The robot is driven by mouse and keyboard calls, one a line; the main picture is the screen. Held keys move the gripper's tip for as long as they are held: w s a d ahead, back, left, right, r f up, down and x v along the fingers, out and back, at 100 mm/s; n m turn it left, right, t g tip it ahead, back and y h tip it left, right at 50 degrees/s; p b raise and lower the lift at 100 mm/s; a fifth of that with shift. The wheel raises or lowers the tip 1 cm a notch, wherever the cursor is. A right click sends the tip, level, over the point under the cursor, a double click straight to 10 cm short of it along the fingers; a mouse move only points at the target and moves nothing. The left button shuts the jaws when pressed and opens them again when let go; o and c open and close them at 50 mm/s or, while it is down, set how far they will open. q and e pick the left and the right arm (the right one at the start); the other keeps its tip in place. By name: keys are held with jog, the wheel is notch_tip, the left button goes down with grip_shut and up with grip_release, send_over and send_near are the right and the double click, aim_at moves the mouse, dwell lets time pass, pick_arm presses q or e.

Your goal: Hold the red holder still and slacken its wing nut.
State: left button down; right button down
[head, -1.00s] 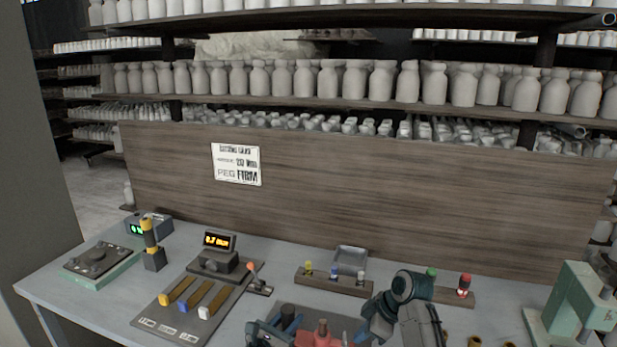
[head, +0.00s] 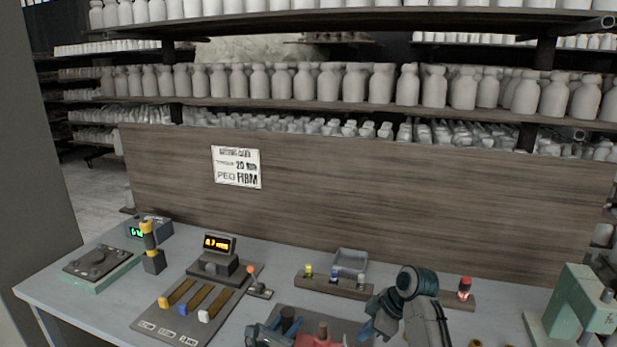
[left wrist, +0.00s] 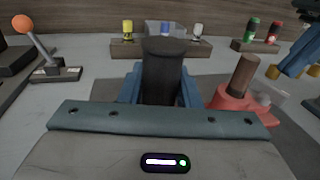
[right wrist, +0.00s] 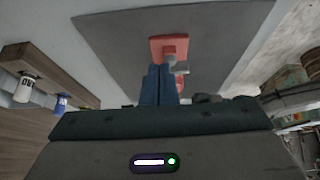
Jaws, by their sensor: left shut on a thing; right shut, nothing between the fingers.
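The red holder (head: 320,334) sits on a dark mat at the front of the bench, partly cut off by the head view. In the left wrist view the red holder (left wrist: 226,99) has a brown peg (left wrist: 242,76) standing in it. My left gripper (left wrist: 161,88) is shut on a dark upright cylinder (left wrist: 163,68) left of the peg; I cannot tell how it joins the holder. My right gripper (right wrist: 159,84) is shut and empty, its tips close to the holder (right wrist: 168,47). A small grey piece, perhaps the wing nut (right wrist: 179,65), shows beside the tips; contact is unclear.
A lever with an orange knob (left wrist: 23,24) stands left of my left gripper. A wooden rack (head: 330,285) with small coloured pieces lies behind the mat. A green press (head: 570,300) is at the right.

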notch_tip(320, 180, up, 4)
jog(key=shift+r, duration=0.1)
dwell(0.4)
jog(key=shift+s+a+f, duration=0.1)
jog(key=shift+s+f, duration=0.4)
jog(key=shift+f, duration=0.5)
jog(key=shift+s+a+f, duration=0.15)
jog(key=shift+s+f, duration=0.35)
jog(key=shift+f, duration=0.5)
jog(key=shift+s+a+f, duration=0.1)
jog(key=shift+s+f, duration=0.4)
jog(key=shift+f, duration=0.5)
jog(key=shift+w+a, duration=0.4)
jog(key=shift+a, duration=0.05)
jog(key=shift+w+d, duration=0.3)
jog(key=shift+w, duration=0.2)
jog(key=shift+w, duration=0.45)
jog(key=shift+w, duration=0.15)
